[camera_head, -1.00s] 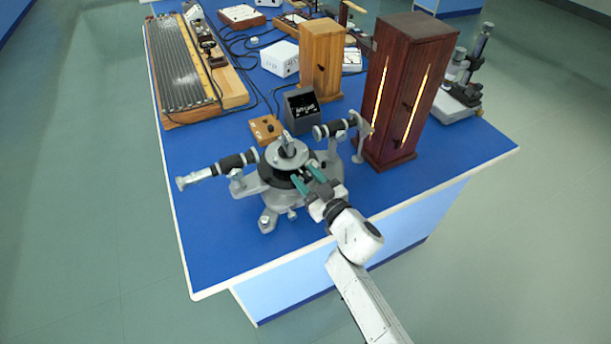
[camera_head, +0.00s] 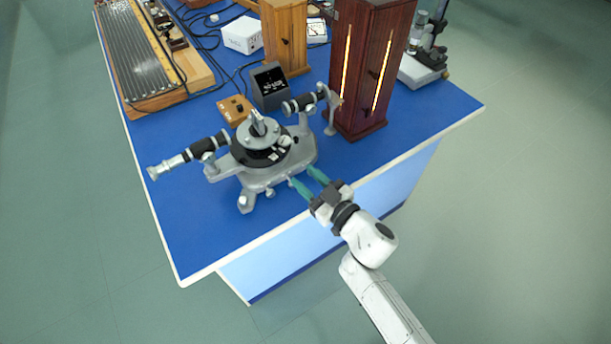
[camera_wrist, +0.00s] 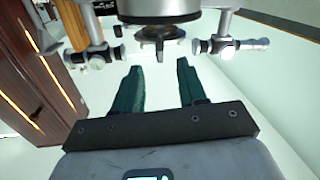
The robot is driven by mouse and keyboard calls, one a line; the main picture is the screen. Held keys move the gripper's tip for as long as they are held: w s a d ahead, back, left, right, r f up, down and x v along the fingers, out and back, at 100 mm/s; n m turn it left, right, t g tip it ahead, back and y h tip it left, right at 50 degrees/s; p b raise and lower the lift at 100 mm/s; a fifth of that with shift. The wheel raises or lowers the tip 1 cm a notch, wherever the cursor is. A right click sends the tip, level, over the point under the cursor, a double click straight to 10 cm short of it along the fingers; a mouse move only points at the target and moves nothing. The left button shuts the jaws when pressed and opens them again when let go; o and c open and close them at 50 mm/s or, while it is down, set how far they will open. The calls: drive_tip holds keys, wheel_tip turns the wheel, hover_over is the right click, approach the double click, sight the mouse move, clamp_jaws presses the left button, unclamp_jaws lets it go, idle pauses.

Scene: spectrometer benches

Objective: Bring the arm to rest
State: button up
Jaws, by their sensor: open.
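My gripper (camera_head: 306,185) has two green fingers spread apart with nothing between them. In the head view it is at the front edge of the blue table (camera_head: 190,240), just in front of the spectrometer (camera_head: 262,150). In the wrist view the open fingers of my gripper (camera_wrist: 160,88) point toward the underside of the spectrometer (camera_wrist: 158,32), and a gap shows between them. I cannot tell whether a finger touches the spectrometer's foot in the head view. My white arm reaches in from the lower right.
A dark red wooden cabinet (camera_head: 368,60) with glowing slits stands right of the spectrometer. A small dark display box (camera_head: 269,86) and a wooden switch box (camera_head: 235,110) are behind it. A ribbed board (camera_head: 135,55) lies at the left. Floor (camera_head: 500,240) right of the table is clear.

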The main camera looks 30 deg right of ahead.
drive_tip(key=s+d+f+m+g+h, duration=0.4)
drive_tip(key=s+d+m+g+h, duration=0.3)
drive_tip(key=s+d, duration=0.25)
drive_tip(key=s+a+f+n+g+y, duration=0.1)
drive_tip(key=s+a+g+y, duration=0.1)
drive_tip(key=s+g, duration=0.3)
drive_tip(key=s+a+n+g+y, duration=0.2)
drive_tip(key=s+a+g, duration=0.2)
drive_tip(key=s, duration=0.9)
drive_tip(key=shift+s+a+f+g, duration=0.15)
drive_tip(key=shift+a+f+g, duration=0.15)
drive_tip(key=shift+f+g, duration=0.1)
idle(0.5)
